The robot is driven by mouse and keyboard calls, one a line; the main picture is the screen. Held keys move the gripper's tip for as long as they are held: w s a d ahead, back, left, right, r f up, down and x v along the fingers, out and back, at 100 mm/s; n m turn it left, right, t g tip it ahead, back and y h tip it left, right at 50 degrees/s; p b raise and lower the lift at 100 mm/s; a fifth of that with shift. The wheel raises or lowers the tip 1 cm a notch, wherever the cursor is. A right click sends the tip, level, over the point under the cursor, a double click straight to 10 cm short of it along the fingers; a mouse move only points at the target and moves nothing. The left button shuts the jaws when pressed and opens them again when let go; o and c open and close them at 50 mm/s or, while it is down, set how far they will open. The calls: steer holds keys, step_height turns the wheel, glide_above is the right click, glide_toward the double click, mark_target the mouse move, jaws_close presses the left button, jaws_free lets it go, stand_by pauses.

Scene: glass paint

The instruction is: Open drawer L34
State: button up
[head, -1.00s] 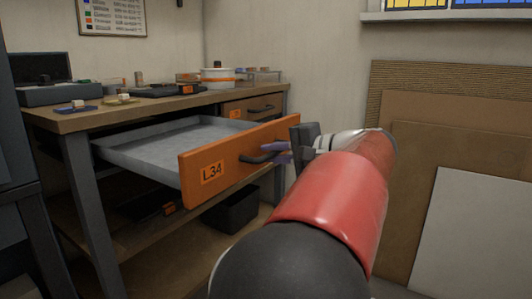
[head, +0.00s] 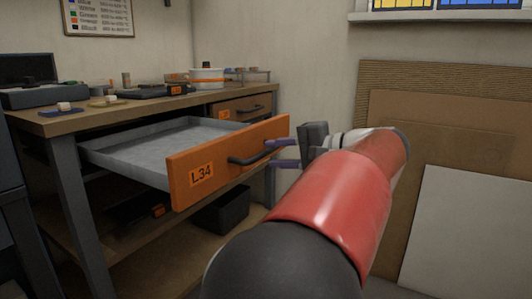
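Drawer L34 (head: 230,165) has an orange front with an L34 label and stands pulled well out of the workbench. Its grey tray (head: 165,150) shows and looks empty. Its dark bar handle (head: 258,151) is in view on the right part of the front. My gripper (head: 285,153) is just right of the handle, with its two purple fingers spread apart, one above the other. Nothing shows between the fingers. They look clear of the handle, though the exact distance in depth is hard to tell.
The workbench top (head: 60,124) carries a white pot (head: 207,79), small dishes and dark boxes. A second drawer (head: 237,106) beside L34 is shut. A dark bin (head: 221,210) is on the lower shelf. Boards (head: 460,225) lean on the wall at right.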

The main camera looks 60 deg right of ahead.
steer(key=v, duration=0.3)
steer(key=shift+s, duration=0.35)
steer(key=shift+s, duration=0.1)
